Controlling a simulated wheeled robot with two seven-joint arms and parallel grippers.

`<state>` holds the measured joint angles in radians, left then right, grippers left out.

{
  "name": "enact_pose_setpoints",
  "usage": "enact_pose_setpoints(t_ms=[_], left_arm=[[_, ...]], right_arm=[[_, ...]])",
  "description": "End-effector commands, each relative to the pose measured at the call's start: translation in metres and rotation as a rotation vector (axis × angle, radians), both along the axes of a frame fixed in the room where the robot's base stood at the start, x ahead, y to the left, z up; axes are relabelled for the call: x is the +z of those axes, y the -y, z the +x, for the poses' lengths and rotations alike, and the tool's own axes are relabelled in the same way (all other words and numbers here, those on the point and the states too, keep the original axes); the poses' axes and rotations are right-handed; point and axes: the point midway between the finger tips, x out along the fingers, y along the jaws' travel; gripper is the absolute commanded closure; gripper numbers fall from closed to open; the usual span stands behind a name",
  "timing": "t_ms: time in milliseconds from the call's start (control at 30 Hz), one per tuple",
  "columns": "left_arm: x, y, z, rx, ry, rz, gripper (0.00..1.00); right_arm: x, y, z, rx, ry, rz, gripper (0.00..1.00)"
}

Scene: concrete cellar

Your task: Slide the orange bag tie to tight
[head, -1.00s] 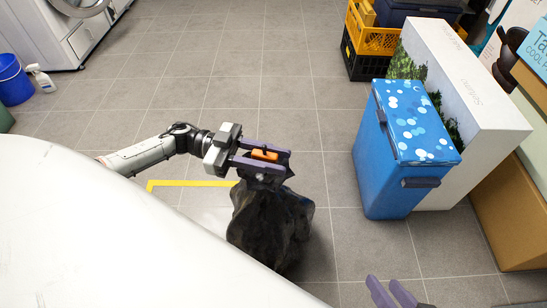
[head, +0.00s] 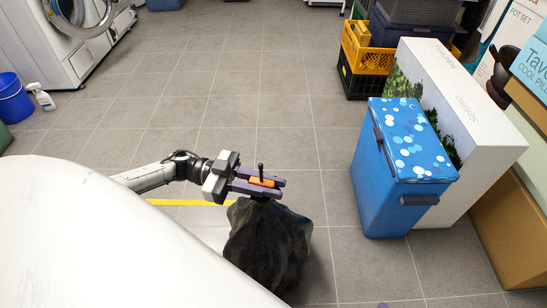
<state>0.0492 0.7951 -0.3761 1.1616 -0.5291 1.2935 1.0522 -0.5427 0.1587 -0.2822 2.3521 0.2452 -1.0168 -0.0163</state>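The black bag (head: 266,246) stands on the tiled floor, bulky below and gathered at the top. The orange bag tie (head: 262,181) is around its narrow neck, just above the full part of the bag. A thin dark stub of bag neck (head: 260,169) sticks up above the tie. My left gripper (head: 281,187) comes in from the left, level, with one purple finger on each side of the tie, and appears shut on it. Its lower finger hides part of the neck. Of my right gripper, only a small purple tip (head: 383,305) shows at the bottom edge.
A blue cooler box (head: 385,185) with a dotted lid stands to the right, beside a white carton (head: 480,125). Crates (head: 368,50) stand behind. A blue bucket (head: 12,98) and spray bottle (head: 41,97) are far left. The floor around the bag is clear.

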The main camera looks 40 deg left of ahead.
Motion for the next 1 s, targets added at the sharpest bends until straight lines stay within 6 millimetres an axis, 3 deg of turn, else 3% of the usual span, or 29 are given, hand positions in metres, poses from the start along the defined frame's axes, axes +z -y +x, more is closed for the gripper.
enact_pose_setpoints(t_ms=[100, 467, 800, 1000], left_arm=[[0.0, 0.001, 0.0, -0.002, -0.001, 0.001, 0.66], [0.0, -0.006, -0.002, -0.003, -0.002, 0.002, 0.66], [-0.001, -0.064, -0.024, 0.0, -0.002, 0.003, 0.66], [-0.001, -0.089, -0.034, -0.002, -0.001, 0.002, 0.66]], right_arm=[[-0.001, 0.0, 0.0, 0.0, -0.002, 0.0, 0.69], [-0.002, 0.0, -0.001, 0.0, -0.006, -0.002, 0.69], [-0.007, 0.002, 0.0, 0.0, -0.013, -0.012, 0.69], [-0.007, 0.001, 0.001, 0.001, -0.011, -0.008, 0.69]])
